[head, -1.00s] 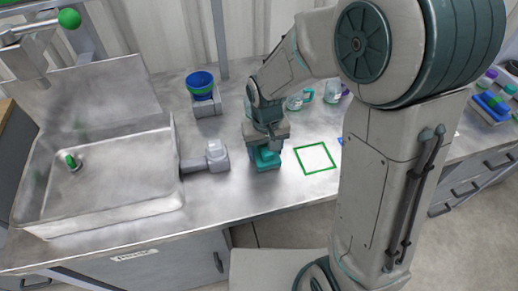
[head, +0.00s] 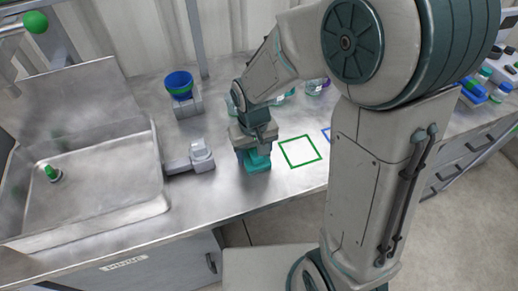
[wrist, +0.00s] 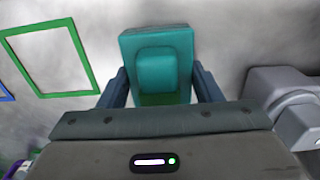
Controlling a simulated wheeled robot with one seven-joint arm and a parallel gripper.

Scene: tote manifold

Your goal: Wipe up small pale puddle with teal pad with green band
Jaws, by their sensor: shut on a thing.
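The teal pad (head: 257,163) is at the metal counter beside the green square outline, below my gripper. In the wrist view the teal pad (wrist: 157,60) shows as a block with a raised middle, and a strip of green (wrist: 162,99) shows at its near end between the fingers. My gripper (wrist: 160,88) is shut on the pad, one dark finger on each side. I cannot tell whether the pad touches the counter. I cannot make out the small pale puddle; the counter is mottled grey and part of it is hidden behind my arm.
A grey fixture (head: 200,156) stands left of the pad, near the sink (head: 100,200). A green square outline (head: 300,151) and a blue outline (head: 326,134) mark the counter to the right.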

